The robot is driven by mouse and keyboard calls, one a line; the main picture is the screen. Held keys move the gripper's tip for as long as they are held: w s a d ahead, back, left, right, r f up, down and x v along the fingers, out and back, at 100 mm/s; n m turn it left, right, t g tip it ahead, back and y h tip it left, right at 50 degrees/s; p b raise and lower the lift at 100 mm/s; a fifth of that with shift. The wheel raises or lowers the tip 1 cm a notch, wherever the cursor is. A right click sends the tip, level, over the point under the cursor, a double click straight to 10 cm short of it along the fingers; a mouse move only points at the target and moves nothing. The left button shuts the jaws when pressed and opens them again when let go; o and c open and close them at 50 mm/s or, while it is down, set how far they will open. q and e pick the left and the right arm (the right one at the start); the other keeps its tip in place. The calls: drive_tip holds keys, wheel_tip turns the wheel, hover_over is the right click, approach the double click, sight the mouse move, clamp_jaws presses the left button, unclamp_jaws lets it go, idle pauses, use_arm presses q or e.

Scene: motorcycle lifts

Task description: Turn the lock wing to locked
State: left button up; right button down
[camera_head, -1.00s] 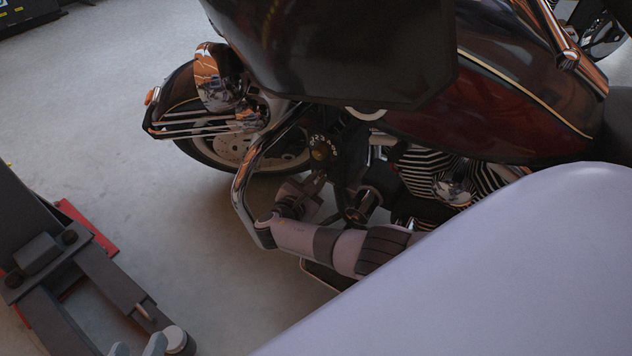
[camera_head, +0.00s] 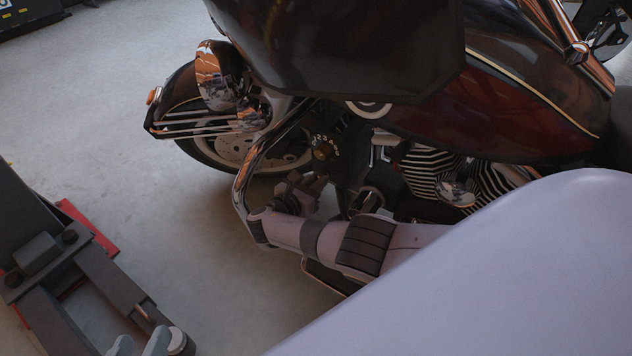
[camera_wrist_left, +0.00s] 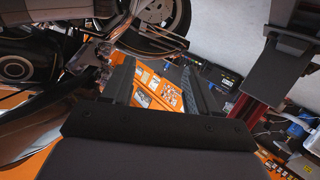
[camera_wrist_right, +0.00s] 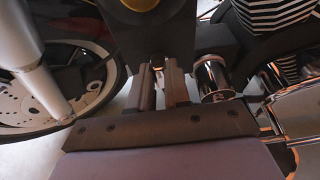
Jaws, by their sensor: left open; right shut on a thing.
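A dark lock housing with a round brass-yellow centre (camera_head: 322,150) and white marks around it sits on the motorcycle's side; its lower part shows as a dark plate at the top of the right wrist view (camera_wrist_right: 160,28). My right gripper (camera_head: 316,183) is just below the brass centre. In the right wrist view its fingers (camera_wrist_right: 161,72) are close together, just under the plate, shut on a small dark piece that looks like the lock wing. The fingers hide most of it, so its angle cannot be read. My left gripper (camera_wrist_left: 157,72) is open and empty, away from the lock.
The motorcycle's front wheel (camera_head: 235,150) and a chrome bar (camera_head: 262,155) stand left of my right gripper. A chrome cylinder (camera_wrist_right: 213,78) is close beside its right finger. Ribbed engine parts (camera_head: 425,170) are to the right. A dark lift (camera_head: 90,265) stands at lower left, with bare floor between.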

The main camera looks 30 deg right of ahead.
drive_tip(key=c, duration=1.1)
unclamp_jaws()
use_arm(q)
drive_tip(key=shift+a, duration=0.1)
use_arm(e)
drive_tip(key=shift+a, duration=0.1)
use_arm(q)
drive_tip(key=shift+s+a+r+y+p, duration=0.1)
drive_tip(key=shift+s+a+y+p, duration=0.1)
drive_tip(key=shift+a+y+p, duration=0.6)
use_arm(e)
drive_tip(key=v, duration=0.7)
drive_tip(key=shift+s+p, duration=0.1)
drive_tip(key=shift+p, duration=0.25)
use_arm(q)
drive_tip(key=shift+a, duration=0.1)
